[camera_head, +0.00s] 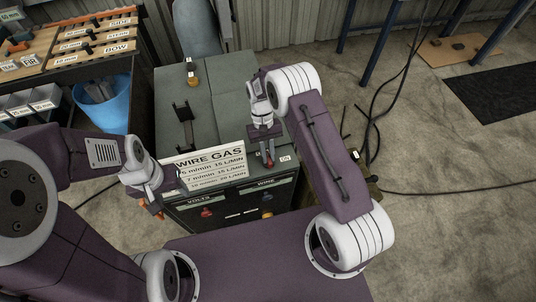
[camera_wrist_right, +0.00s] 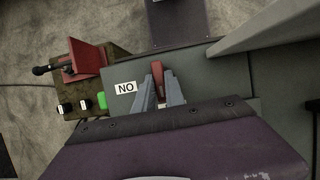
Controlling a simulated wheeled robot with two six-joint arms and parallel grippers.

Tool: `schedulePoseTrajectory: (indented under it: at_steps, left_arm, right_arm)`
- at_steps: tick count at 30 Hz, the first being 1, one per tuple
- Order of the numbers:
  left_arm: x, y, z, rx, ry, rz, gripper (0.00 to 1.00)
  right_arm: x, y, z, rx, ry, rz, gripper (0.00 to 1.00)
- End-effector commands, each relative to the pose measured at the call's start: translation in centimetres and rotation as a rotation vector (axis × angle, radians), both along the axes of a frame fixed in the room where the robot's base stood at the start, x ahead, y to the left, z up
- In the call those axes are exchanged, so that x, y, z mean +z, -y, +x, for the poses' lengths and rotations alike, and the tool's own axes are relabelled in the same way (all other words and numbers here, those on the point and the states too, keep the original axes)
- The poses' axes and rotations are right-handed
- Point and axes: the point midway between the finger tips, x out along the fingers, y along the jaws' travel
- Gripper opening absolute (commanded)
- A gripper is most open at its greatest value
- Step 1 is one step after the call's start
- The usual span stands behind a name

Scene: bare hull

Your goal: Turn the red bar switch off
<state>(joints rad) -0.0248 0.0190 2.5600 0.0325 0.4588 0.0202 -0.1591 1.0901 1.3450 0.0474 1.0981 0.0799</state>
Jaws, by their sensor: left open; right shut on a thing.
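The red bar switch (camera_wrist_right: 157,77) shows in the right wrist view, upright between my right gripper's fingers. My right gripper (camera_wrist_right: 161,90) is shut on it. In the head view, my right gripper (camera_head: 268,157) reaches down to the front right part of the grey-green machine top (camera_head: 224,108), and only a little red shows at its tips. A white label (camera_wrist_right: 125,87) lies beside the switch and reads "NO" in the wrist view, upside down for "ON". My left gripper (camera_head: 152,207) is open and empty, in front of the machine's left front corner.
A white "WIRE GAS" sign (camera_head: 207,164) stands at the machine's front edge, between my grippers. A black bracket (camera_head: 185,122) lies on top. A blue bin (camera_head: 103,105) stands left. Cables cross the floor at right.

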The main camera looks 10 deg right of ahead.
Motion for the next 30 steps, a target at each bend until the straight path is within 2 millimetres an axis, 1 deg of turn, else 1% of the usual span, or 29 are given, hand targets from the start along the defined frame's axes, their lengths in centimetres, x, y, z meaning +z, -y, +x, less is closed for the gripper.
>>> schedulePoseTrajectory:
  at_steps: [1,4,5,6,7,15,18,20,27,30]
  left_arm:
    - [0.1,0.0,0.0,0.0,0.0,0.0,0.56]
    - [0.1,0.0,0.0,0.0,0.0,0.0,0.56]
    - [0.1,0.0,0.0,0.0,0.0,0.0,0.56]
    - [0.1,0.0,0.0,0.0,0.0,0.0,0.56]
    - [0.1,0.0,0.0,0.0,0.0,0.0,0.56]
    - [0.0,0.0,0.0,0.0,0.0,0.0,0.56]
    - [-0.2,0.0,0.0,0.0,0.0,0.0,0.56]
    - [-0.5,0.0,0.0,0.0,0.0,0.0,0.56]
    - [-1.4,0.0,0.0,0.0,0.0,0.0,0.56]
    - [-1.5,0.0,0.0,0.0,0.0,0.0,0.56]
  right_arm:
    - [0.2,0.0,0.3,0.003,0.009,0.001,0.0]
    - [0.2,0.0,0.3,0.003,0.009,0.001,0.0]
    - [0.2,0.0,0.3,0.003,0.009,0.001,0.17]
    - [0.2,0.0,0.3,0.002,0.009,0.0,0.28]
    - [0.2,0.0,0.3,0.002,0.008,0.0,0.36]
    - [0.1,0.0,0.1,0.001,0.003,0.001,0.36]
    - [0.6,0.0,0.4,0.001,0.005,0.001,0.36]
    - [1.4,0.0,0.8,0.001,0.007,0.001,0.36]
    - [6.3,-0.1,2.8,0.001,0.008,0.001,0.36]
    - [7.7,-0.1,3.4,0.001,0.008,0.0,0.36]
